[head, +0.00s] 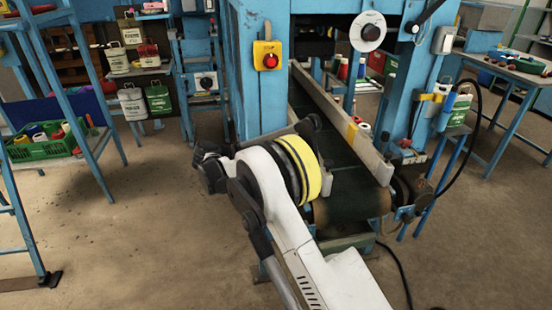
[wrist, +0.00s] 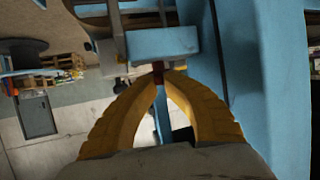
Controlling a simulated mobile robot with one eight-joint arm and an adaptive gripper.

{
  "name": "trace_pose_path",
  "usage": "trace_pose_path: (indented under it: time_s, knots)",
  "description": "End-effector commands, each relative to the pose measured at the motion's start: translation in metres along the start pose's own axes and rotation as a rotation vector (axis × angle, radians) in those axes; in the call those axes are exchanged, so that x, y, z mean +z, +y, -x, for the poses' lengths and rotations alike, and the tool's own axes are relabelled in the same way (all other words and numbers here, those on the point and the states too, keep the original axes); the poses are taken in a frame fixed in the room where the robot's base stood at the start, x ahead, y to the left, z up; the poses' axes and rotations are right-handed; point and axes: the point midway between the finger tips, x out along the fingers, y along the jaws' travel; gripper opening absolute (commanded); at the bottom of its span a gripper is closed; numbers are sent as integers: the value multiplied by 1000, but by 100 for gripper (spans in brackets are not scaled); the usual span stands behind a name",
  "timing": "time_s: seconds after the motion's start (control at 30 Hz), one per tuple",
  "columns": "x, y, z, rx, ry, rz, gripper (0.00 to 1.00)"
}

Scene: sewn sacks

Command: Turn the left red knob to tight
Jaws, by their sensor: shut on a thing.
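In the wrist view the two yellow fingers of my gripper (wrist: 159,78) come together at their tips. A small dark red piece, the red knob (wrist: 158,77), shows between the fingertips, just below a blue block-shaped part of the machine (wrist: 162,43). The fingers are shut on it. Most of the knob is hidden by the fingers, so its turn position and any marks cannot be read. No second red knob shows beside it. In the head view my gripper and the knob cannot be made out.
The blue machine frame (head: 256,105) stands ahead, with a dark conveyor belt (head: 345,180) and a red stop button on a yellow box (head: 268,56). A blue rack (head: 93,125) stands left, a blue table (head: 515,72) right. Floor at left (head: 130,230) is clear.

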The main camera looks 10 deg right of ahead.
Motion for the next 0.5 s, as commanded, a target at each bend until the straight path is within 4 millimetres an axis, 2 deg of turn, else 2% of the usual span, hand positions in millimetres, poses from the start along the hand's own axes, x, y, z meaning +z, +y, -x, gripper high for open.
trace_pose_path:
  time_s: [0.2, 0.5]
  knots:
    - [4, -3, -4, 154, -9, -61, 0]
    - [4, -5, -5, 276, -8, -111, 0]
